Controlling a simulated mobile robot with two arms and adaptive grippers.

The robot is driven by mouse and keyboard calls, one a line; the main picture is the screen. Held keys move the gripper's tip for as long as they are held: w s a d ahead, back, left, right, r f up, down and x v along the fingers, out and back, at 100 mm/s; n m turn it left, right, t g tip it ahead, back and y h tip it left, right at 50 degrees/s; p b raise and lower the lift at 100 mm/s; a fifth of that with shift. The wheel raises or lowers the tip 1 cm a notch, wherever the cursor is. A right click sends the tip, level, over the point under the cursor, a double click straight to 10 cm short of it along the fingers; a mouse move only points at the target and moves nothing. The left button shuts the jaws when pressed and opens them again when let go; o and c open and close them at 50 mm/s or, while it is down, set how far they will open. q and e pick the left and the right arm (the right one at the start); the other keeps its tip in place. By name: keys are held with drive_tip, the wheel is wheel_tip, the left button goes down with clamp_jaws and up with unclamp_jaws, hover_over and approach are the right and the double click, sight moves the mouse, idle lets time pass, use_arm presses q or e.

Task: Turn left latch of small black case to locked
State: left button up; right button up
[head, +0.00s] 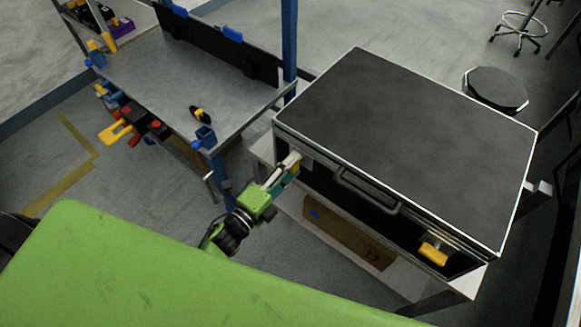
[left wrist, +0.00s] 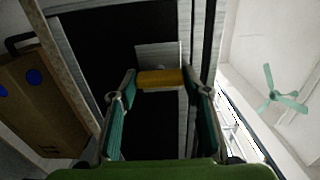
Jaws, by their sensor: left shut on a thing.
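The small black case (head: 410,130) lies closed on a light stand, with silver edges and a handle (head: 368,190) on its front. My left gripper (head: 291,162) is at the left end of the case front. In the left wrist view its teal-padded fingers (left wrist: 161,78) are shut on the yellow left latch (left wrist: 161,80), one finger at each end. A light metal plate (left wrist: 157,54) shows beside the latch. In the head view the gripper hides most of this latch. The yellow right latch (head: 433,253) is free. My right gripper is out of view.
A cardboard box (head: 345,232) sits on a shelf below the case; it also shows in the left wrist view (left wrist: 45,105). A grey workbench (head: 190,75) with tools stands at the left. A black round stool (head: 495,88) is behind the case.

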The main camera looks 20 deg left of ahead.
use_arm(q)
drive_tip(key=o, duration=1.1)
drive_tip(key=shift+s, duration=0.1)
drive_tip(key=shift+s+a+f, duration=0.1)
drive_tip(key=shift+s, duration=0.15)
drive_tip(key=v, duration=1.1)
drive_tip(key=shift+s, duration=0.2)
